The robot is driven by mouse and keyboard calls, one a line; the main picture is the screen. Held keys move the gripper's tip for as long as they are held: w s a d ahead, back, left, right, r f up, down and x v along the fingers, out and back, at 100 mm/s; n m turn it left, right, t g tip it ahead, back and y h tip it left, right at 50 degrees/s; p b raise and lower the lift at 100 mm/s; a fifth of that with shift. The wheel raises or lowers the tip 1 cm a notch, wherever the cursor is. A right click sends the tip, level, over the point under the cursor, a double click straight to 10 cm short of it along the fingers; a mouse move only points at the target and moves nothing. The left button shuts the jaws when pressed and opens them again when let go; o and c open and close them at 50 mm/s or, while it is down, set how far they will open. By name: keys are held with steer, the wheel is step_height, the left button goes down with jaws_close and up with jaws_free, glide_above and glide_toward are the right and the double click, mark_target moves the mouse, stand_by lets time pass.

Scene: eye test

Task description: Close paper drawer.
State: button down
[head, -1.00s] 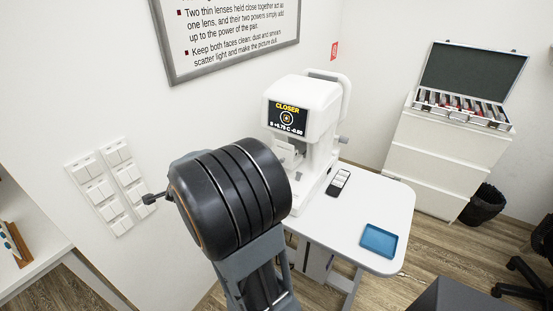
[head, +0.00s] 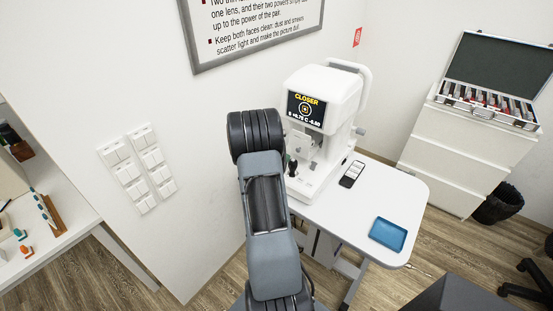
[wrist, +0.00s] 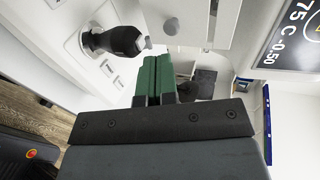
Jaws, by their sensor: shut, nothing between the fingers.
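The white eye-testing machine (head: 322,100) stands on the small white table, its screen reading "CLOSER". A pale part (head: 303,143) juts from its front below the screen; it may be the paper drawer, but I cannot tell how far out it is. In the wrist view, a white part of the machine (wrist: 188,18) lies beyond the fingertips. My gripper (wrist: 158,62) has its green fingers shut together, with nothing between them. It is near the machine's front; I cannot tell whether it touches. In the head view, my arm hides part of the machine's lower front.
A black joystick (wrist: 125,41) rises from the machine's base, close to the fingers. A dark handheld device (head: 352,174) and a blue tray (head: 388,234) lie on the white table (head: 345,215). A white drawer cabinet (head: 455,150) holds an open lens case (head: 488,105).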

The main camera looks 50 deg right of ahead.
mark_target(297, 151)
steer(key=shift+d+r+p+x, duration=0.1)
steer(key=shift+r+p+x, duration=0.15)
steer(key=shift+x, duration=0.7)
steer(key=shift+d+r+p+x, duration=0.15)
steer(key=shift+p+x, duration=0.2)
steer(key=shift+x, duration=0.6)
steer(key=shift+a+r+p+x, duration=0.15)
steer(key=shift+p+x, duration=0.15)
steer(key=shift+x, duration=0.65)
steer(key=shift+d, duration=0.1)
